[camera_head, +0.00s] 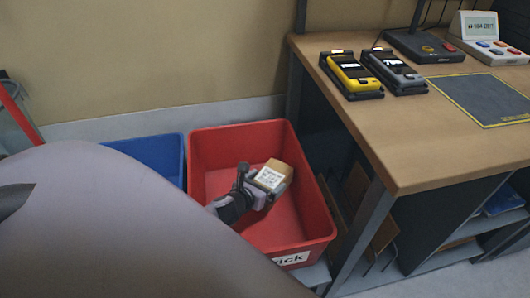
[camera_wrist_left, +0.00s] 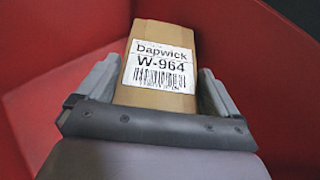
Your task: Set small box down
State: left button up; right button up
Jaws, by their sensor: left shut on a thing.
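The small box (camera_head: 271,175) is brown cardboard with a white label. In the left wrist view the box (camera_wrist_left: 155,95) sits between both fingers, and its label reads "Dapwick W-964" above a barcode. My left gripper (camera_head: 262,186) is shut on the box. It is inside the outline of the red bin (camera_head: 313,215), whose front label ends in "ick". Red bin walls (camera_wrist_left: 60,65) surround the box in the left wrist view. I cannot tell whether the box touches the bin floor. My right gripper is not in view.
A blue bin (camera_head: 152,148) stands left of the red one. A wooden workbench (camera_head: 420,125) on the right holds a yellow scanner (camera_head: 354,76), a dark scanner (camera_head: 395,72), a dark mat (camera_head: 487,99) and a button console (camera_head: 488,40). The wall is behind the bins.

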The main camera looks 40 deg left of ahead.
pick_arm(q)
jog(key=shift+f, duration=0.3)
jog(key=o, duration=0.8)
jog(key=shift+f, duration=0.1)
jog(key=shift+o, duration=0.2)
jog(key=shift+s+r+p, duration=0.2)
jog(key=shift+r+p, duration=0.35)
jog(key=shift+r, duration=0.2)
jog(key=p+v, duration=0.1)
jog(key=v, duration=1)
jog(key=shift+s+p, duration=0.25)
jog(key=shift+p, duration=0.15)
jog(key=shift+r, duration=0.15)
